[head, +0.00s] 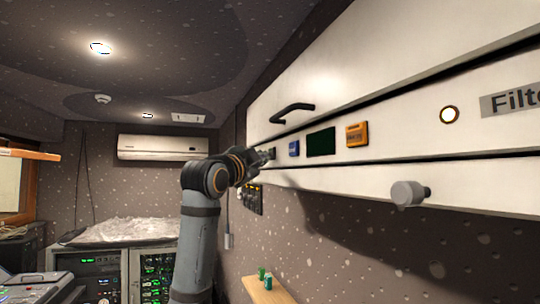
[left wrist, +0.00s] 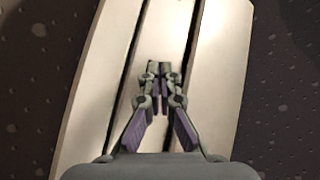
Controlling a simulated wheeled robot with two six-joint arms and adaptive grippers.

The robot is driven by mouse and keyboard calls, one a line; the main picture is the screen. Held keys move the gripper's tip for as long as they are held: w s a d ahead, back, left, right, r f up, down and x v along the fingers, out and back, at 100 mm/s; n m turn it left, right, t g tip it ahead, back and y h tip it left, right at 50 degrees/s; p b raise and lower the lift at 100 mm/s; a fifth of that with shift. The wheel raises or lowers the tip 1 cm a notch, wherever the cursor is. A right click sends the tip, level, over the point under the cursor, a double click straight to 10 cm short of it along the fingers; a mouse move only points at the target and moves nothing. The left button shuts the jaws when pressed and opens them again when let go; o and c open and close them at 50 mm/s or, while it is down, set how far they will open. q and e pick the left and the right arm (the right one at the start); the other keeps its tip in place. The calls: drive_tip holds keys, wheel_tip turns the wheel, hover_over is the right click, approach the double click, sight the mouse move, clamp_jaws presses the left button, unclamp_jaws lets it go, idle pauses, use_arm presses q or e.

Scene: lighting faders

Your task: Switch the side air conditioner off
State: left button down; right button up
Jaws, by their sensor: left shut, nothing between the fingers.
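The side air conditioner is the long white unit (head: 345,75) on the right wall. Its front strip carries a small blue button (head: 294,149), a dark green display (head: 321,142), an orange button (head: 357,135) and a round lit lamp (head: 449,114). My left gripper (head: 268,155) is shut and empty, at the left end of this strip. A small dark part of the strip shows right by its fingertips, mostly hidden. In the left wrist view the shut fingers (left wrist: 159,68) lie over the white strip between two dark seams; contact cannot be told. My right gripper is not in view.
A black handle (head: 292,112) and a grey knob (head: 408,193) stick out of the unit. Another white air conditioner (head: 162,148) hangs on the back wall. Below are a dark switch panel (head: 252,197), a wooden shelf (head: 268,291) and equipment racks (head: 98,276).

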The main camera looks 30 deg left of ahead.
use_arm(q)
drive_tip(key=s+a+b, duration=0.2)
drive_tip(key=s+a, duration=0.2)
drive_tip(key=shift+s, duration=0.35)
drive_tip(key=shift+w, duration=0.1)
